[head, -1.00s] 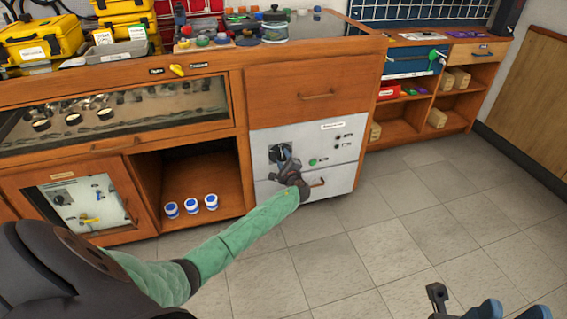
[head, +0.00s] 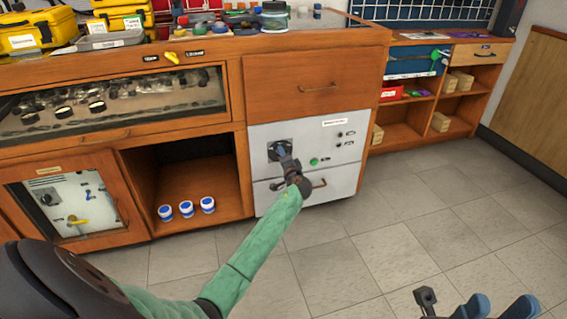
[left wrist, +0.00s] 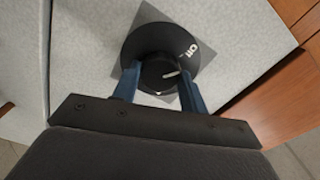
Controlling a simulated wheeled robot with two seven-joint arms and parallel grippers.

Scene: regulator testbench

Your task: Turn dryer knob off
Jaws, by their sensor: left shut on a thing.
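The dryer (head: 335,178) is a pale grey panel unit set in the wooden bench, with a green button and a lower drawer handle. In the head view the left gripper (head: 284,153) largely hides the knob. My right gripper (head: 480,305) is partly visible at the bottom right; its fingers look apart.
An open cubby (head: 180,178) left of the dryer holds several blue-and-white jars (head: 187,208). A closed wooden drawer (head: 318,82) is above the dryer. The tiled floor (head: 390,205) in front is clear. A shelf unit (head: 440,100) stands at the back right.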

